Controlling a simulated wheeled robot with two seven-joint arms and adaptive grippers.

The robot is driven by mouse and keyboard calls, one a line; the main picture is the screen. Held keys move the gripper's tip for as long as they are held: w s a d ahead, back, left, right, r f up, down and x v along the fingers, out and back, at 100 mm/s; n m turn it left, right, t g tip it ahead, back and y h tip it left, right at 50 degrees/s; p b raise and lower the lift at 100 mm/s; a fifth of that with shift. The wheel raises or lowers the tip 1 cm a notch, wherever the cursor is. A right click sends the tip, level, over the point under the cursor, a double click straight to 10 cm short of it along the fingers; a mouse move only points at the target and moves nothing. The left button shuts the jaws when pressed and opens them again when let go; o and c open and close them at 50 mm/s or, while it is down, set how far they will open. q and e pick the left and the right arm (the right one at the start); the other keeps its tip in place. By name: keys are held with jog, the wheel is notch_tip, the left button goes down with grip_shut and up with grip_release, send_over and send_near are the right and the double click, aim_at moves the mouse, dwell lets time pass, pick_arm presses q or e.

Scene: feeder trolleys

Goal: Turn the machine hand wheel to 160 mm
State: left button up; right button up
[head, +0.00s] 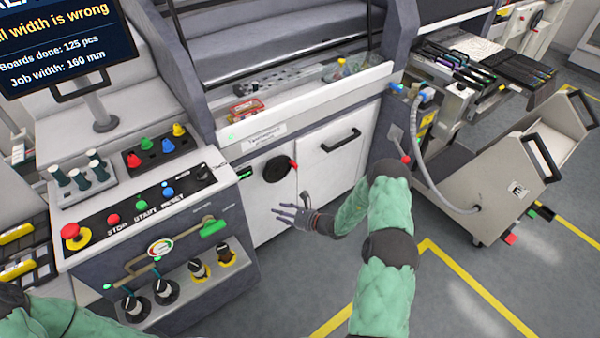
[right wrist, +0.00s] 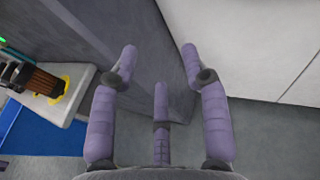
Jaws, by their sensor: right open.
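The black hand wheel (head: 278,169) with a red knob (head: 293,165) is on the white front of the machine, in the middle of the head view. Its scale cannot be read from here. My right gripper (head: 287,213) is open and empty, in front of the white panel and below the wheel, apart from it. In the right wrist view its spread fingers (right wrist: 160,68) point at a grey wall and floor; the wheel is not in that view. My left gripper is out of view; only its green sleeve shows at lower left.
The screen (head: 62,40) reads "Job width: 160 mm" and "width is wrong". A control panel (head: 150,205) with buttons and knobs juts out left of the wheel. A black door handle (head: 341,140) is to the right. A grey trolley (head: 480,180) stands farther right.

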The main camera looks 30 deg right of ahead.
aim_at(297, 167)
jog(key=w+d+r+m+t+h+b, duration=0.1)
jog(key=d+m+t+h, duration=0.15)
jog(key=d, duration=0.55)
jog(key=w+d+r+m+t+h, duration=0.2)
jog(key=d+t+h, duration=0.15)
jog(key=d, duration=0.35)
jog(key=shift+g, duration=0.5)
jog(key=shift+w+b, duration=2)
jog(key=shift+w, duration=3.35)
grip_shut()
